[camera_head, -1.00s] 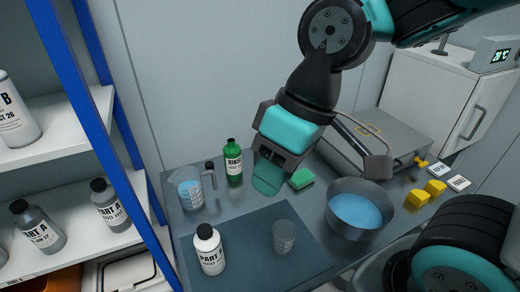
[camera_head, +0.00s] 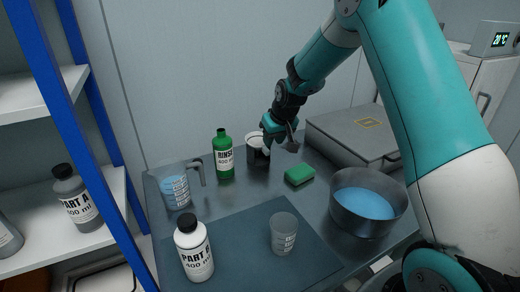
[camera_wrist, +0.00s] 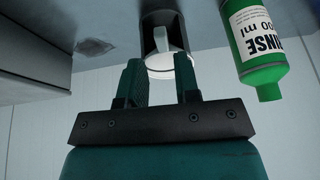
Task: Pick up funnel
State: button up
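A dark cup (camera_head: 256,155) with a pale rim stands at the back of the table, right of the green rinse bottle. In the wrist view the cup (camera_wrist: 160,20) shows just beyond my fingertips, with a white piece (camera_wrist: 183,72) in its mouth. This white piece may be the funnel; its full shape is hidden. My gripper (camera_head: 268,146) is beside the cup at its right and points down. In the wrist view my gripper's two green fingers (camera_wrist: 160,76) are apart, with a gap between them. I cannot tell whether they touch the white piece.
The green rinse bottle (camera_head: 223,155) stands close left of the cup. A measuring jug (camera_head: 176,193), a green sponge (camera_head: 299,175), a bowl of blue liquid (camera_head: 366,203) and a grey case (camera_head: 352,137) surround it. A white bottle (camera_head: 194,250) and clear cup (camera_head: 283,235) stand on the front mat.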

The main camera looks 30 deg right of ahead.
aim_at(267, 150)
jog(key=x, duration=0.4)
jog(key=shift+w+f, duration=0.1)
jog(key=shift+f, duration=0.2)
jog(key=shift+w+p+x, duration=0.15)
jog(key=shift+p+x, duration=0.25)
jog(key=shift+x, duration=0.9)
jog(key=shift+w+p+x, duration=0.15)
jog(key=shift+p+x, duration=0.25)
jog(key=shift+x, duration=0.95)
jog(key=shift+r, duration=0.2)
grip_shut()
